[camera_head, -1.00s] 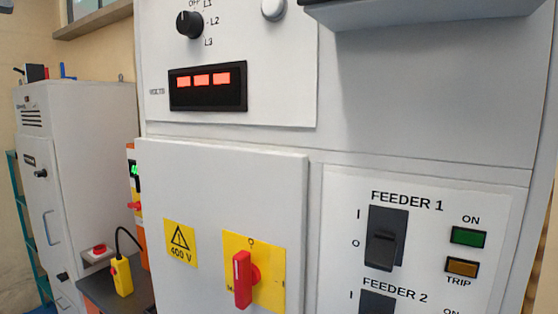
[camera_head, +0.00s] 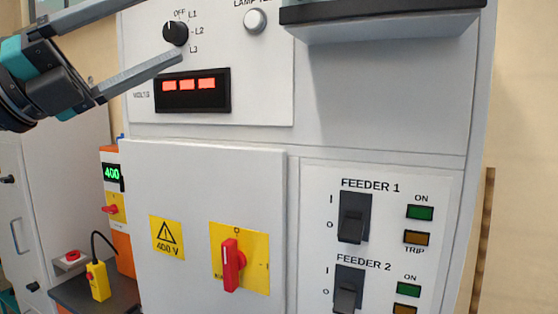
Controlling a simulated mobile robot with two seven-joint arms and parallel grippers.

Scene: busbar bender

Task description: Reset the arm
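My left gripper (camera_head: 155,32) reaches in from the upper left, its two long grey fingers spread wide apart with nothing between them. The lower fingertip is in front of the panel near the black rotary selector knob (camera_head: 176,33), just below it; contact cannot be told. The upper finger runs out of the top of the picture. The knob is marked OFF, L1, L2 and L3. My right gripper is not in view.
The cabinet has a voltmeter display (camera_head: 193,91), a red rotary handle (camera_head: 231,265) on a yellow plate, and feeder switches (camera_head: 354,217) at right. A shelf-like ledge (camera_head: 383,22) juts out above. A yellow pendant (camera_head: 98,280) stands at lower left.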

